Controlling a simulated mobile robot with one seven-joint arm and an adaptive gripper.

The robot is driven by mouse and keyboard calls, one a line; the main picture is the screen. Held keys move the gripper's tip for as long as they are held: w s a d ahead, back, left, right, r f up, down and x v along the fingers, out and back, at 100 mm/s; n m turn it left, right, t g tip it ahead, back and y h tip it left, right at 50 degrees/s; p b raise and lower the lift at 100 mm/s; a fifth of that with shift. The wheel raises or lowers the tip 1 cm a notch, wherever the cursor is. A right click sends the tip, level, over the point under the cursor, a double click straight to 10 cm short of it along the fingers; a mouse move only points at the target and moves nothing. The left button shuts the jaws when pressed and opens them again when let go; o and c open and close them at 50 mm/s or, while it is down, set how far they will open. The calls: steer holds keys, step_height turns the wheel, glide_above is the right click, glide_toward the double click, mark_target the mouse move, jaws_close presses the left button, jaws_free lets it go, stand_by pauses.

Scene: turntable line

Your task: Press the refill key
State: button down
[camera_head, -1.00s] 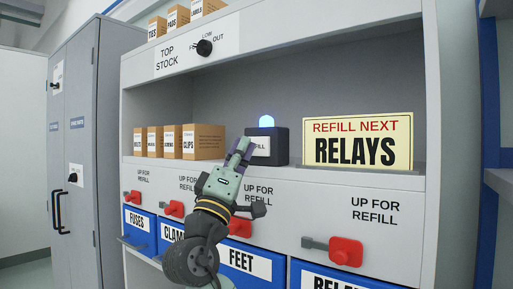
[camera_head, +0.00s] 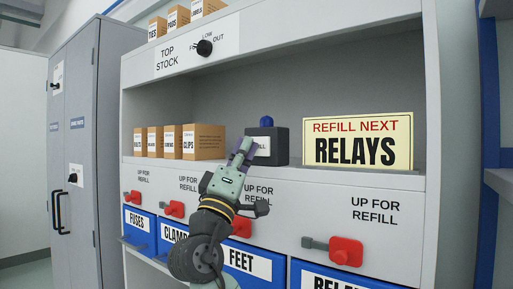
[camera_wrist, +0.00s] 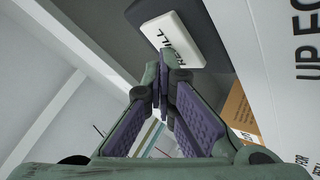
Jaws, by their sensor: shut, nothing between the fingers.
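The refill key is a white labelled plate on the front of a dark box (camera_head: 281,146) on the shelf. A blue lamp (camera_head: 266,121) on top of the box is unlit. My gripper (camera_head: 243,150) is shut and empty, its tips in front of the box and overlapping the left part of the key in the head view. In the wrist view the white key (camera_wrist: 172,40) reads "REFILL" and lies just beyond my fingertips (camera_wrist: 160,66). I cannot tell whether the tips touch it.
A sign (camera_head: 357,141) reading "REFILL NEXT RELAYS" stands to the right of the box. Several small cartons (camera_head: 203,141) stand to the left. Below are red levers (camera_head: 346,251) and blue bins (camera_head: 140,230). A grey cabinet (camera_head: 90,130) is at far left.

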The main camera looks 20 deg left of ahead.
steer(key=shift+s, duration=0.1)
steer(key=shift+s+a, duration=0.1)
steer(key=shift+s, duration=0.2)
steer(key=s+a, duration=0.2)
steer(key=s, duration=0.3)
steer(key=shift+s+b, duration=0.35)
steer(key=shift+b, duration=0.1)
stand_by(0.3)
